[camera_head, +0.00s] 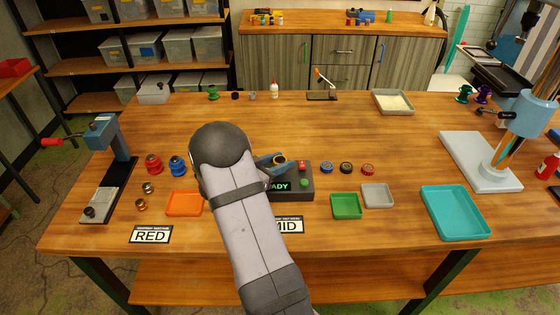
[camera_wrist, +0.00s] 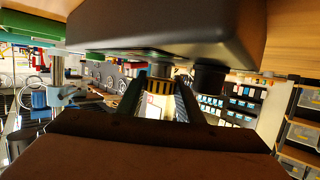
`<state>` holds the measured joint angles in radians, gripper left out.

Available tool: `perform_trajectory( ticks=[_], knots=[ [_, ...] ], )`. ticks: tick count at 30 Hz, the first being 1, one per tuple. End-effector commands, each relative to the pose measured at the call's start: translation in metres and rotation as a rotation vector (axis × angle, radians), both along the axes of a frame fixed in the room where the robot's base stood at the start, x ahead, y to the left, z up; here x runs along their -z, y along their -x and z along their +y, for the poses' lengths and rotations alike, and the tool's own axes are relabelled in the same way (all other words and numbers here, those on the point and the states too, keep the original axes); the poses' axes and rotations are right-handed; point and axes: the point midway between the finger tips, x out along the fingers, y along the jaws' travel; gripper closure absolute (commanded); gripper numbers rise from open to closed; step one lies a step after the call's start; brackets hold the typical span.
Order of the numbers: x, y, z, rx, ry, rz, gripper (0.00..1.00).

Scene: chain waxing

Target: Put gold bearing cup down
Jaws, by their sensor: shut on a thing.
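My gripper (camera_head: 277,161) is past the end of my arm, just above the back left of a dark box (camera_head: 300,183) with a lit green display. It is shut on a gold bearing cup (camera_head: 281,160). In the wrist view the gold cup (camera_wrist: 159,71) shows between the two dark fingers, close to a large dark body at the top. I cannot tell whether the cup touches that body. Two small metallic cups, one gold (camera_head: 140,204) and one paler (camera_head: 148,188), stand on the table left of the orange tray.
An orange tray (camera_head: 185,203), red reel (camera_head: 153,165) and blue reel (camera_head: 177,166) stand left of my arm. Green (camera_head: 346,206), grey (camera_head: 377,196) and teal (camera_head: 455,212) trays lie to the right. Several small round parts (camera_head: 346,168) sit right of the box. The table's back middle is largely clear.

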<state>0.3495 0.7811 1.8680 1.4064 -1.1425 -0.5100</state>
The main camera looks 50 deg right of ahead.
Motion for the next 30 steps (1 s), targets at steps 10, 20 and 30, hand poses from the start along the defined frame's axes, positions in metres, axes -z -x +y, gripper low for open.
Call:
perform_trajectory(
  ticks=[10,20,30],
  knots=[
    [0.002,0.0,0.0,0.0,0.0,0.0,0.48],
    [0.001,-0.001,0.006,-0.003,0.001,-0.002,0.48],
    [-0.012,-0.001,0.052,-0.004,0.001,-0.002,0.48]
  ],
)
